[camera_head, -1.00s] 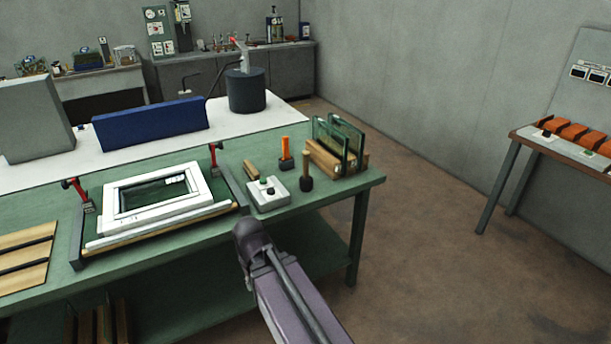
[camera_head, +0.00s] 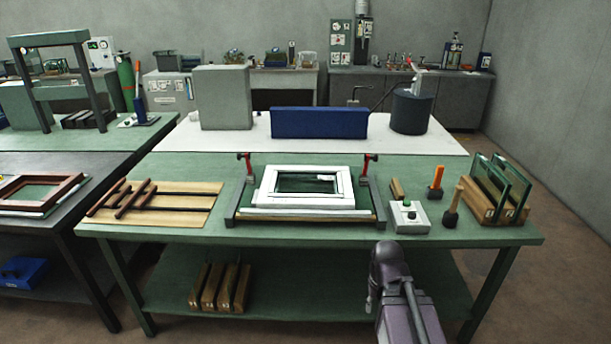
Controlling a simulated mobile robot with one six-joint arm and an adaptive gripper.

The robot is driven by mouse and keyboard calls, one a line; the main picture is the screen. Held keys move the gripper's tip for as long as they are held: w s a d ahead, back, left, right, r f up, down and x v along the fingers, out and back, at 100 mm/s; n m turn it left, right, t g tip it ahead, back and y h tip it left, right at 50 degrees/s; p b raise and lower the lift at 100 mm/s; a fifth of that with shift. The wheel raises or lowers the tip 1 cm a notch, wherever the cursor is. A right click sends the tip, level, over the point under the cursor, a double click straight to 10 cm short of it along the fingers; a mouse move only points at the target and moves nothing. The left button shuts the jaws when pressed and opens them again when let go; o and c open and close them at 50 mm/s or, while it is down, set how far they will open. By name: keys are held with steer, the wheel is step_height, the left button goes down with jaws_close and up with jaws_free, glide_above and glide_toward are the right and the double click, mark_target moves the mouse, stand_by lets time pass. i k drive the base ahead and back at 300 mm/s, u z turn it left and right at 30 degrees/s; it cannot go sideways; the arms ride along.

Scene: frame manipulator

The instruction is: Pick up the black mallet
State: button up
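A mallet with a black head (camera_head: 450,219) and a wooden handle stands head-down on the right part of the green workbench (camera_head: 420,172), its handle pointing up. It is to the right of a small grey button box and left of the glass rack. Part of my arm shows at the bottom, in front of the bench and to the left of the mallet. My gripper's fingers cannot be made out, so whether it is open or shut does not show.
An orange-handled tool (camera_head: 436,178) stands just behind the mallet. The grey button box (camera_head: 409,217) is close on its left, the glass rack (camera_head: 498,187) on its right. A white window frame (camera_head: 260,200) lies in a clamping fixture left of these.

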mark_target(449, 216)
steer(key=k, duration=1.2)
steer(key=u, duration=0.65)
steer(key=i, duration=2.05)
steer(key=z, duration=0.65)
